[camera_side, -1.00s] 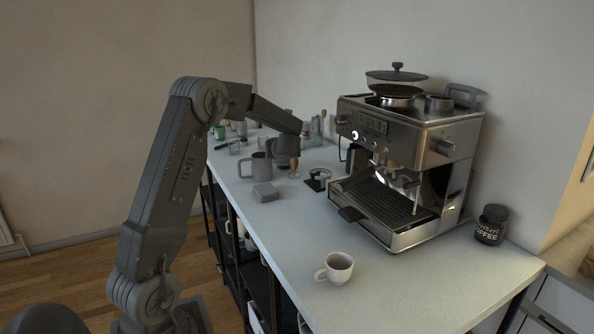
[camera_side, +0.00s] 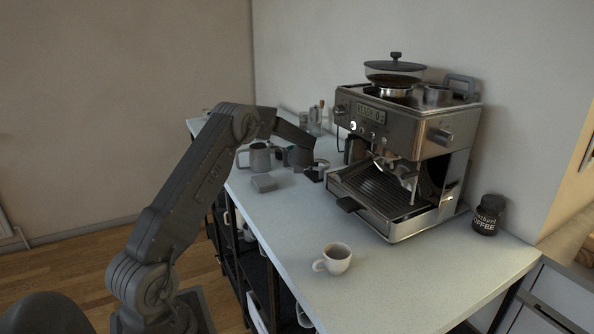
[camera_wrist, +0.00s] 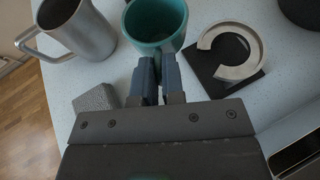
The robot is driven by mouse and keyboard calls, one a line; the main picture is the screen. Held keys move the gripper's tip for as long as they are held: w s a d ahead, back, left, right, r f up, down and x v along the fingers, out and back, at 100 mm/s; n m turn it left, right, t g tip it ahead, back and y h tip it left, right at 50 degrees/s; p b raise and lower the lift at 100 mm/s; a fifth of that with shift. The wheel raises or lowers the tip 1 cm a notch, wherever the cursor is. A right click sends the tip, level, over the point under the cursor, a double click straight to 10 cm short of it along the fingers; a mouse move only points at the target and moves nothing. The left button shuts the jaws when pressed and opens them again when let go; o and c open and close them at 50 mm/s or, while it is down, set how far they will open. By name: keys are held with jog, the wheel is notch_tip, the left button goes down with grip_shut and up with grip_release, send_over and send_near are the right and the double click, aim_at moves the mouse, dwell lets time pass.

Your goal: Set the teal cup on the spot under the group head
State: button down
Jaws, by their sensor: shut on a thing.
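The teal cup (camera_wrist: 155,22) shows at the top middle of the wrist view, open end up. The group head (camera_side: 384,156) is under the machine's front. The drip tray grate (camera_side: 378,194) below it is bare.
A steel pitcher (camera_wrist: 82,32) stands left of the cup, with a grey block (camera_wrist: 96,98) nearer. A dark stand with a metal ring (camera_wrist: 232,52) lies right of the cup. A white cup (camera_side: 337,258) and a coffee jar (camera_side: 488,215) stand on the front counter, which has free room.

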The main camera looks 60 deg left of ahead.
jog(key=shift+w+f, duration=0.15)
jog(key=shift+f, duration=1.9)
jog(key=shift+f, duration=0.15)
jog(key=c, duration=1.2)
grip_release()
